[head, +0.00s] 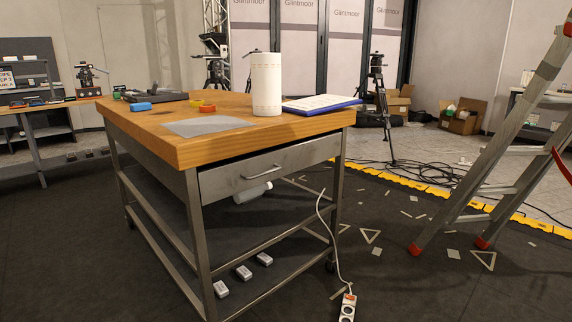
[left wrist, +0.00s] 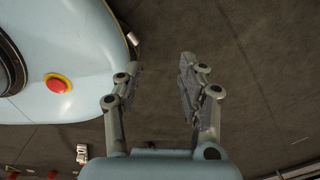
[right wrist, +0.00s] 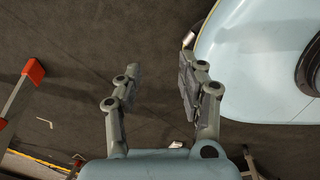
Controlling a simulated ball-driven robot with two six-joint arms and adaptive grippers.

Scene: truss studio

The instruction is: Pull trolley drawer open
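The trolley (head: 190,147) has a wooden top on a grey metal frame and stands left of centre in the head view. Its drawer (head: 290,165) has a grey front with a bar handle (head: 263,172) and looks shut, with a dark gap above it under the top. Neither gripper shows in the head view. My left gripper (left wrist: 158,75) is open and empty above the dark floor in the left wrist view. My right gripper (right wrist: 158,75) is open and empty above the floor in the right wrist view. Neither wrist view shows the drawer.
A white roll (head: 266,85), a blue-edged board (head: 321,104) and small items stand on the trolley top. A ladder (head: 487,150) stands at the right. A white cable runs down to a power strip (head: 348,306) on the floor. Floor right of the trolley has small tape marks.

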